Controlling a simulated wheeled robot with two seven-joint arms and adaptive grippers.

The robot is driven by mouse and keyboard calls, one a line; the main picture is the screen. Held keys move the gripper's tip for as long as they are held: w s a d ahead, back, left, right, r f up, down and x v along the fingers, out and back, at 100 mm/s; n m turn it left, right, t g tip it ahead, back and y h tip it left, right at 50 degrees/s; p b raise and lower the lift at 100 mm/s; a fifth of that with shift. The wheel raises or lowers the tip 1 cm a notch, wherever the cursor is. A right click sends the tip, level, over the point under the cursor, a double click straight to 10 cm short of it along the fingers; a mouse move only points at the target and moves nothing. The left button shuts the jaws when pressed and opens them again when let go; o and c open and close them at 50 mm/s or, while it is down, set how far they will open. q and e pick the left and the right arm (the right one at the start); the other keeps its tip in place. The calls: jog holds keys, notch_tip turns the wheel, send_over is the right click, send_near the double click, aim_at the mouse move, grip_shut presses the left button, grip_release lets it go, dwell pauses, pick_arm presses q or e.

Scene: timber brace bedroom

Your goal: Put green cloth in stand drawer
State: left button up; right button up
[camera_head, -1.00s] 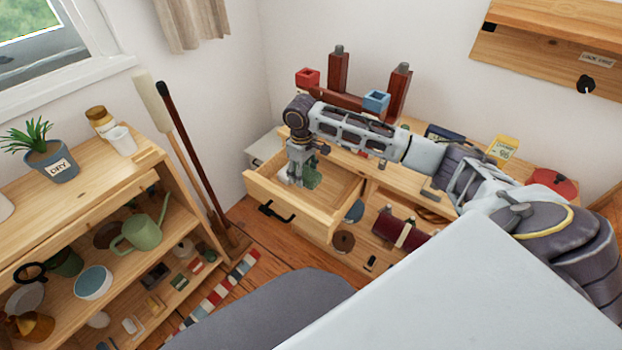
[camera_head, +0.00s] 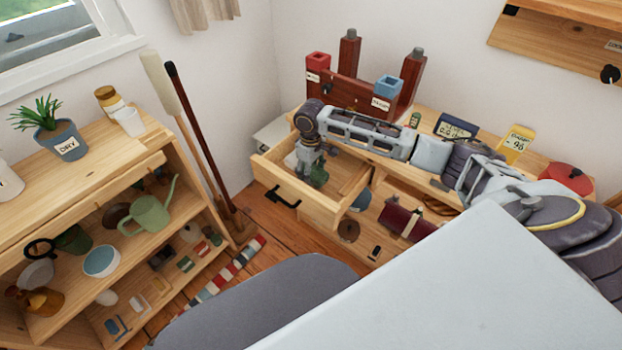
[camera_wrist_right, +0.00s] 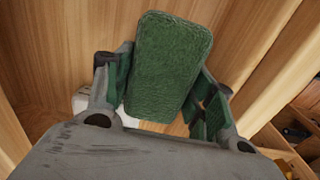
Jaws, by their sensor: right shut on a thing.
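The green cloth (camera_head: 318,177) is inside the open stand drawer (camera_head: 322,212), seen in the head view. In the right wrist view the cloth (camera_wrist_right: 170,65) is a rounded, textured green pad between the fingers. My right gripper (camera_head: 309,175) reaches down into the drawer and is shut on the cloth; its fingers (camera_wrist_right: 160,92) also show in the wrist view. Whether the cloth touches the drawer floor is hard to tell. The drawer (camera_wrist_right: 55,45) has pale wooden walls. My left gripper is not in view.
A white object (camera_wrist_right: 80,101) lies in the drawer beside the gripper.

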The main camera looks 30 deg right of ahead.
jog(key=shift+f, duration=1.15)
jog(key=shift+f+b, duration=0.4)
jog(key=shift+f, duration=0.25)
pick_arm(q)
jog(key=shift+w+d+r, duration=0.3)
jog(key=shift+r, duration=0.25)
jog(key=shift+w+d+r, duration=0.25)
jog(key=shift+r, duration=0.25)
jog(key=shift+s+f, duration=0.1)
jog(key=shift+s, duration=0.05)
pick_arm(e)
jog(key=shift+f, duration=0.1)
